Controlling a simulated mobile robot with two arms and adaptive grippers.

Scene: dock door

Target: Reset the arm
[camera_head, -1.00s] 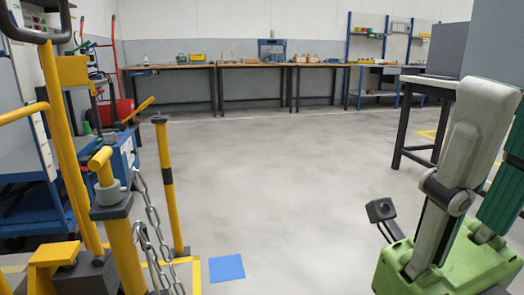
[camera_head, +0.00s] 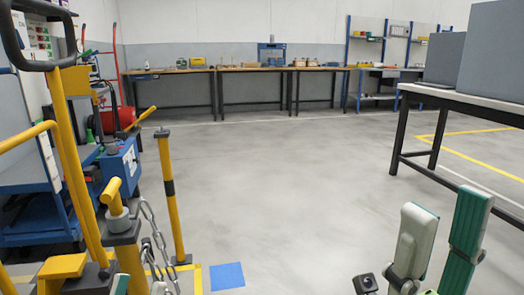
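Small white and green parts, apparently of my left arm, show at the bottom edge left of centre, behind and beside the yellow posts. My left gripper is out of sight too.
Yellow posts (camera_head: 169,205) with a chain (camera_head: 157,235) and a yellow frame (camera_head: 75,165) stand close on the left. A blue cart (camera_head: 122,165) is behind them. A table (camera_head: 460,99) with grey boxes (camera_head: 493,55) stands right. Workbenches (camera_head: 250,69) line the back. The middle floor is clear.

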